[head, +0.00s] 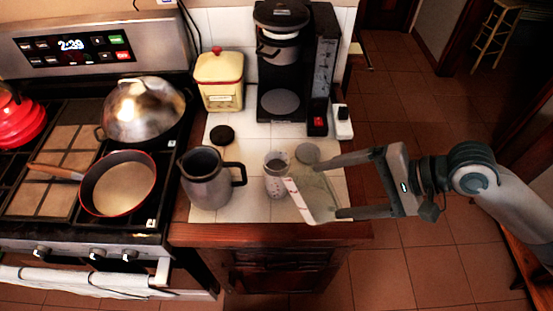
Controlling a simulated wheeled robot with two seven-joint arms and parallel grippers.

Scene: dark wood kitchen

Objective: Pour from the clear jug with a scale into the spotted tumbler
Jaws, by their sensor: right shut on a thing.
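The clear jug (312,194) with red scale marks is held by my right gripper (329,188), whose two fingers lie on either side of it. The jug is tilted, with its marked edge to the left, close to the tumbler. The spotted tumbler (276,177) stands upright on the white tiled counter, just left of the jug. I cannot tell whether the jug touches the tumbler or whether anything flows. My left gripper is out of view.
A grey metal pitcher (205,184) stands left of the tumbler. A grey disc (307,152) and a dark round lid (222,135) lie behind. A coffee maker (282,60) and yellow canister (220,82) stand at the back. The stove with a pan (120,185) is left.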

